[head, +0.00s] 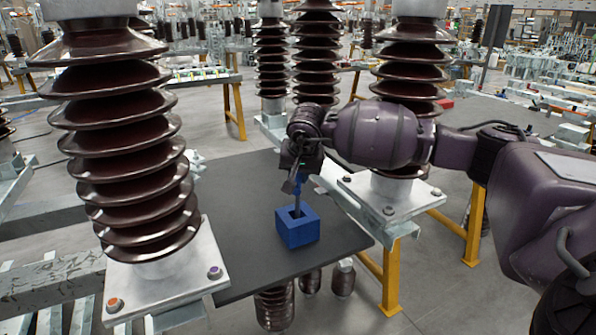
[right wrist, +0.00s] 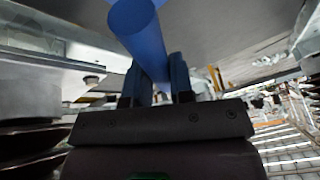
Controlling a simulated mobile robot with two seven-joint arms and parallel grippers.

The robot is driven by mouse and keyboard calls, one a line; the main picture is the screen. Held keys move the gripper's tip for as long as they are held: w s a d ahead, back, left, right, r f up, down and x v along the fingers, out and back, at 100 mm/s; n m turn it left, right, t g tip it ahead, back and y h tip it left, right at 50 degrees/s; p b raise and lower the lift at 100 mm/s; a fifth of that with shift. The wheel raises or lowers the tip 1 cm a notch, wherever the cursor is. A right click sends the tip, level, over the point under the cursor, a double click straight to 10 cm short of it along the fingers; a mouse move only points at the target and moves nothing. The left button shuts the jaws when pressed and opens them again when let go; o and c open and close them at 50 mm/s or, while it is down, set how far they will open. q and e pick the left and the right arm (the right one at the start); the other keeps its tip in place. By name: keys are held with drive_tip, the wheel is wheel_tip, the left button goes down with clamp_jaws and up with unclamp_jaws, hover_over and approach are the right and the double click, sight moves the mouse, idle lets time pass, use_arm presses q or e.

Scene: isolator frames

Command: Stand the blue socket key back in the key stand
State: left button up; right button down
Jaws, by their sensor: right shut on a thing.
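The key stand (head: 297,232) is a blue block with a dark square opening in its top, on the dark mat. The blue socket key (head: 298,186) hangs upright below my right gripper (head: 300,170), directly above the stand. Its lower end shows at the opening; I cannot tell how far inside it is. In the right wrist view the key is a thick blue cylinder (right wrist: 142,32) running between the two fingers of my right gripper (right wrist: 160,85), which is shut on it. The stand is not clear in that view. My left gripper is not in view.
A large brown ribbed insulator (head: 125,150) on a bolted metal plate (head: 165,285) stands left of the stand. Another insulator (head: 412,60) stands behind my right arm, its base plate (head: 390,198) right of the mat (head: 245,255). The mat around the stand is bare.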

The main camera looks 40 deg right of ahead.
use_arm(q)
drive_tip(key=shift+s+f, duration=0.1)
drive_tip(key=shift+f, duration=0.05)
use_arm(e)
drive_tip(key=c, duration=0.9)
unclamp_jaws()
drive_tip(key=shift+f, duration=0.1)
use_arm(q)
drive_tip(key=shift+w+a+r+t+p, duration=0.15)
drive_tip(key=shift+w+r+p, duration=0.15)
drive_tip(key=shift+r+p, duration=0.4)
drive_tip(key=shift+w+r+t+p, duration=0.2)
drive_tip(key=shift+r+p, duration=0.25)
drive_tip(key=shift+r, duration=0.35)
use_arm(e)
drive_tip(key=v, duration=1.1)
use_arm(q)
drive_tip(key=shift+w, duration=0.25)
